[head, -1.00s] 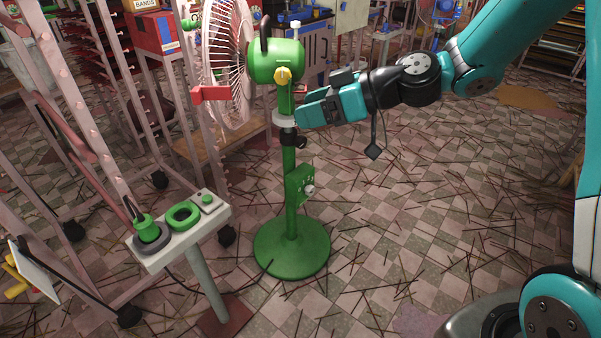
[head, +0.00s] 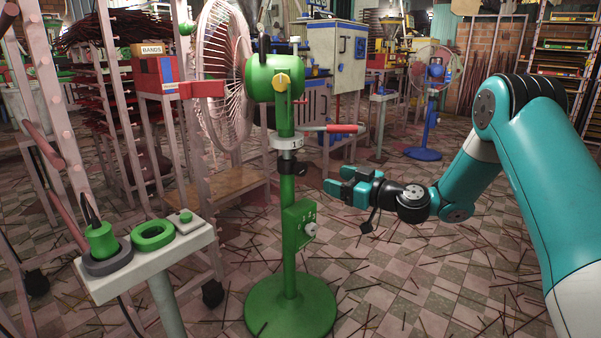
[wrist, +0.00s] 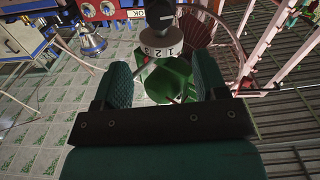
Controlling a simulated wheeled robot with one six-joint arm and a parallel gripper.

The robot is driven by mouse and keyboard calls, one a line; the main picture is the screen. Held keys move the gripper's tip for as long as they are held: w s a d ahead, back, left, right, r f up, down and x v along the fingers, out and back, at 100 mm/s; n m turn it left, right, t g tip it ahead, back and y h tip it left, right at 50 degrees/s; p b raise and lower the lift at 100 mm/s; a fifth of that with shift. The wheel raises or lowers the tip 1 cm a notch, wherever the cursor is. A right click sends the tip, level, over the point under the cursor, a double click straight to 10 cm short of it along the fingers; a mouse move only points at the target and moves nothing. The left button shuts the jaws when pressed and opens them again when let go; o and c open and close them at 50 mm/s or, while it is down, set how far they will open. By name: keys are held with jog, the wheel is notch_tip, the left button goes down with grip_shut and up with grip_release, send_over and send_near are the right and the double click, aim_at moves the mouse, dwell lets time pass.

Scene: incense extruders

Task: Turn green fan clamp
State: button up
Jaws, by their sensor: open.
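The green fan (head: 275,76) stands upright on a round green base (head: 290,305). On its post is a white numbered collar (head: 287,143), with a red-tipped lever (head: 345,128) pointing right. Just below sits a black clamp (head: 288,162) with a side knob. My gripper (head: 337,180) is open and empty, right of the post, lower than the lever and apart from it. In the wrist view, the collar (wrist: 163,43) with its digits and a black part (wrist: 160,15) show beyond the open fingers (wrist: 163,78).
A blue fan (head: 424,125) and a blue-and-white cabinet (head: 335,55) are farther back. The tiled floor right of the post is littered with sticks.

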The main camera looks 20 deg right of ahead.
aim_at(304, 169)
jog(key=b+x, duration=0.2)
jog(key=x, duration=1)
jog(key=shift+c, duration=0.5)
jog(key=c, duration=0.8)
